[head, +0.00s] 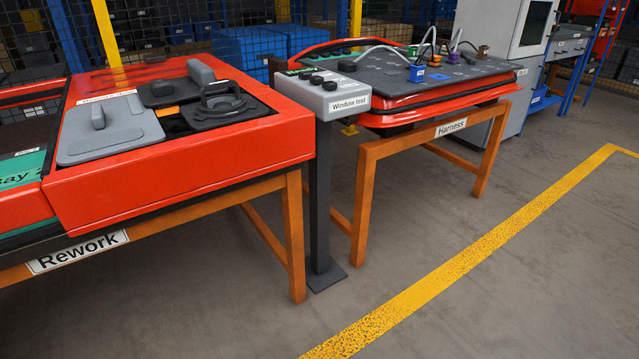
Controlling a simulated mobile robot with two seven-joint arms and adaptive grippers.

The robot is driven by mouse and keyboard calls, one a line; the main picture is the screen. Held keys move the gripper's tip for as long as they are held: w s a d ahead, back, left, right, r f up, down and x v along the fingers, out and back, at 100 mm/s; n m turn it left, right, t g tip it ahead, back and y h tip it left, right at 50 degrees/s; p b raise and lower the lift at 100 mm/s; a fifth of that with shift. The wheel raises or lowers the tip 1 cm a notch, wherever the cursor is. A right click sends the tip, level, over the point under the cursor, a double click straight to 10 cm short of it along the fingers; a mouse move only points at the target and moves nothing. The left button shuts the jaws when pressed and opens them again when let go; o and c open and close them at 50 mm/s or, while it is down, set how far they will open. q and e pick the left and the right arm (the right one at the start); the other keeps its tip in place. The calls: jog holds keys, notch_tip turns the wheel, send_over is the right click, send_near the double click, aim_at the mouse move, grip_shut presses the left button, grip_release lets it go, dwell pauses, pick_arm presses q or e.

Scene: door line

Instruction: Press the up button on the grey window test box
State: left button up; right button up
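The grey window test box (324,103) stands on top of a dark post (319,200) between two orange-legged stations. Its front carries a white "Window test" label (350,104). Small black round buttons (316,80) show on its top face, close together. Their markings are too small to read, so I cannot tell which one is the up button. Neither of my grippers is in view, and nothing touches the box.
The red Rework station (200,165) stands close to the box on the left. The red-edged Harness station (440,99) stands behind it on the right. Open grey floor (420,235) lies in front, crossed by a yellow line (470,272).

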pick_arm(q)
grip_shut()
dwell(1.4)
